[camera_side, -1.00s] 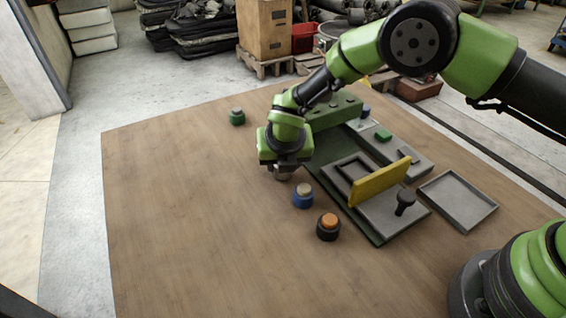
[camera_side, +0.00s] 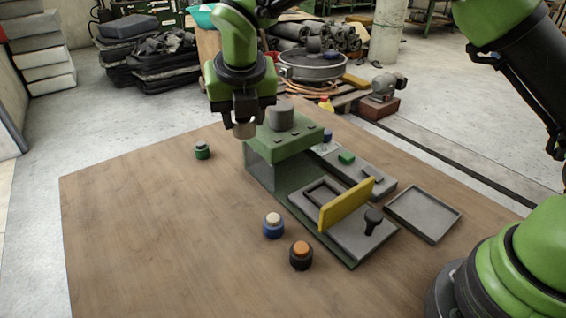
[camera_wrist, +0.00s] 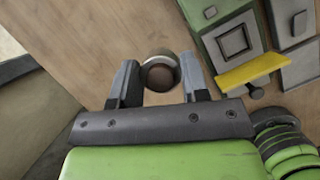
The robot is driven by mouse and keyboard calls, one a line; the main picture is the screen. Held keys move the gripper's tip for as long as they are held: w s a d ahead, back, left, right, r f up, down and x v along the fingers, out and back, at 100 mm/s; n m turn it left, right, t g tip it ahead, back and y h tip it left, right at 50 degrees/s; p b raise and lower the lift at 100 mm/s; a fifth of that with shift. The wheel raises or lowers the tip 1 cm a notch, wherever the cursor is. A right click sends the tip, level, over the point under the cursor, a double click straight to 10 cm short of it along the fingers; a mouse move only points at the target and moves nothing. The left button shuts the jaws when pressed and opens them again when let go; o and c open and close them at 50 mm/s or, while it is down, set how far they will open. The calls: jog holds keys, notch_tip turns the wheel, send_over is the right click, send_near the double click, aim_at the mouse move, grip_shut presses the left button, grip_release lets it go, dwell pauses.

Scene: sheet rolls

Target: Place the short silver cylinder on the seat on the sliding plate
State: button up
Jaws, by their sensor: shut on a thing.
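My gripper (camera_side: 245,117) is shut on the short silver cylinder (camera_side: 244,131) and holds it up in the air, at the far left of the green housing. In the wrist view, the cylinder (camera_wrist: 160,73) shows end-on between the two fingers, with a dark, brownish round face. The grey sliding plate (camera_side: 352,232) lies in front of the housing. The square framed seat (camera_side: 322,192) on it looks empty, and it also shows in the wrist view (camera_wrist: 233,42). A yellow upright strip (camera_side: 346,205) and a black knob (camera_side: 373,217) stand on the plate.
The green housing (camera_side: 287,143) carries a grey cylinder (camera_side: 281,117) on top. A grey panel (camera_side: 375,182) with a green button and an empty tray (camera_side: 424,213) are to the right. Blue (camera_side: 273,228), black-orange (camera_side: 301,257) and green (camera_side: 202,151) pieces stand on the open wooden table.

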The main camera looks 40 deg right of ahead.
jog(key=s+d+f+m+g+h, duration=0.1)
jog(key=s+d+f+m+g, duration=0.4)
jog(key=m, duration=0.6)
jog(key=s+d+f+m+g+h, duration=0.1)
jog(key=s+d+m+g, duration=0.15)
jog(key=d+m, duration=0.65)
jog(key=f, duration=0.3)
jog(key=a+f+m, duration=0.1)
jog(key=f, duration=0.2)
jog(key=f+m, duration=0.1)
jog(key=f, duration=0.2)
jog(key=shift+s+a+f+y, duration=0.3)
jog(key=shift+s, duration=0.1)
jog(key=shift+f, duration=0.1)
jog(key=o, duration=1)
jog(key=shift+f, duration=0.1)
jog(key=v, duration=1.2)
jog(key=shift+s+r, duration=0.2)
jog(key=shift+r, duration=0.1)
